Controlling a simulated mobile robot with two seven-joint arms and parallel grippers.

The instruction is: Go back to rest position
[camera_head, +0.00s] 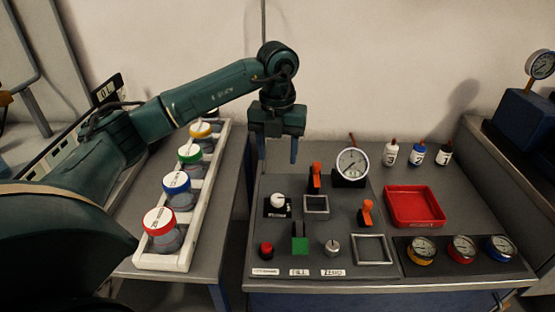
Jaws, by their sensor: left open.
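My left arm comes in from the left and reaches over the gap between the side bench and the gauge bench. My left gripper (277,150) hangs fingers down above the back left of the gauge bench. Its two fingers are apart with nothing between them. It is left of the round white dial gauge (352,163) and clear of the orange-handled lever (315,178). My right gripper does not show.
A white rack (209,175) with several colour-lidded jars stands left, partly behind my arm. The gauge bench holds a red tray (414,206), a red button (266,250), a green switch (300,244), several small gauges (462,248) and bottles (416,154). A blue box (525,120) stands right.

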